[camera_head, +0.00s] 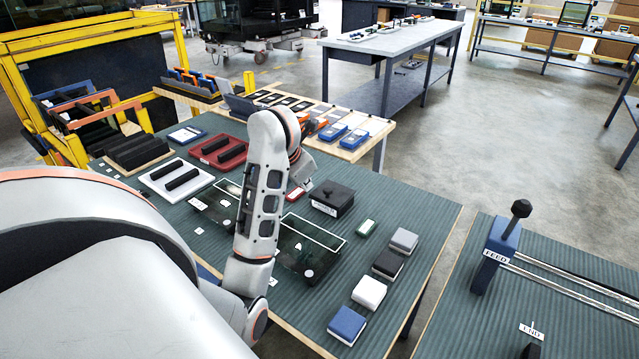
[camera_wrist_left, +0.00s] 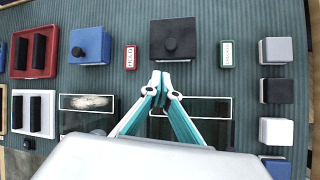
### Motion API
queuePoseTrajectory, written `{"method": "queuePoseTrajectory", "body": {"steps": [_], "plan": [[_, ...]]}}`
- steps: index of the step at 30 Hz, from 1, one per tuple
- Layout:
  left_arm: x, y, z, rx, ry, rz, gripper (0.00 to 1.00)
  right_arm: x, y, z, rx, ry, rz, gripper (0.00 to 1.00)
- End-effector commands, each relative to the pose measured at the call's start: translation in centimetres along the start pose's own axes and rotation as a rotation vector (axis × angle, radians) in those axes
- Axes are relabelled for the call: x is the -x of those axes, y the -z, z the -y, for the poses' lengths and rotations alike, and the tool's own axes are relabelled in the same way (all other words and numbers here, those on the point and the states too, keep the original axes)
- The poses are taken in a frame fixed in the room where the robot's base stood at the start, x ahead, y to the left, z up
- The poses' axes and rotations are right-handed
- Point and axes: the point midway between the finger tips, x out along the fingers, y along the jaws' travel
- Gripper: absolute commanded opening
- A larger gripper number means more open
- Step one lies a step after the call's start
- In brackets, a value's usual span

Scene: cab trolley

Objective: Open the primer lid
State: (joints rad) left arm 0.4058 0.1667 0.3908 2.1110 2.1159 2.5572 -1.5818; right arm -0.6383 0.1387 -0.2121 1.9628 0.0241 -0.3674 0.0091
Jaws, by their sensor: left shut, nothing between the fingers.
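A black box with a knobbed lid (camera_head: 333,196) stands on the green ribbed table, its lid down. A white label is on its front, too small to read surely. The box also shows in the left wrist view (camera_wrist_left: 172,47), just beyond my fingertips. A blue box with a round knob (camera_wrist_left: 90,44) stands to its left there; my arm hides it in the head view. My left gripper (camera_wrist_left: 160,78) is shut and empty, its fingertips near the front edge of the black box. In the head view my left gripper (camera_head: 304,182) is partly hidden by its arm. My right gripper is not seen.
A red-framed tag (camera_wrist_left: 130,57) and a green-framed tag (camera_wrist_left: 227,54) flank the black box. Several small blocks (camera_head: 388,264) line the table's right side. White-outlined dark panels (camera_head: 312,240) lie in front. A FEED lever (camera_head: 508,235) stands on the right-hand table.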

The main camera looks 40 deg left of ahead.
Motion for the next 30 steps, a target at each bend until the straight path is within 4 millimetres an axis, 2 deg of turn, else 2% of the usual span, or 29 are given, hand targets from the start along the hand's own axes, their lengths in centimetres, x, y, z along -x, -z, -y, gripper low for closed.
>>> {"method": "queuePoseTrajectory", "body": {"steps": [2, 5, 18, 24, 30], "plan": [[0.4, -0.8, 0.8, 0.001, 0.044, 0.025, 0.0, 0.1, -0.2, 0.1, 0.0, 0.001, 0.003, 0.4], [-0.1, -0.9, 1.2, -0.001, 0.063, 0.033, 0.0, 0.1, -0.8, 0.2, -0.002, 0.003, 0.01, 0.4], [-7.3, -0.9, 1.7, -0.001, 0.06, 0.027, 0.0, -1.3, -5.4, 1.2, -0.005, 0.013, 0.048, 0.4], [-9.1, -1.1, 1.7, -0.001, 0.059, 0.028, 0.0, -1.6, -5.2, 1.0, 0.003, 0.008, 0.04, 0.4], [-9.5, -1.2, 1.6, 0.0, 0.057, 0.03, 0.0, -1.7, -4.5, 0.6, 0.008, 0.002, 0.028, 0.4]]}}
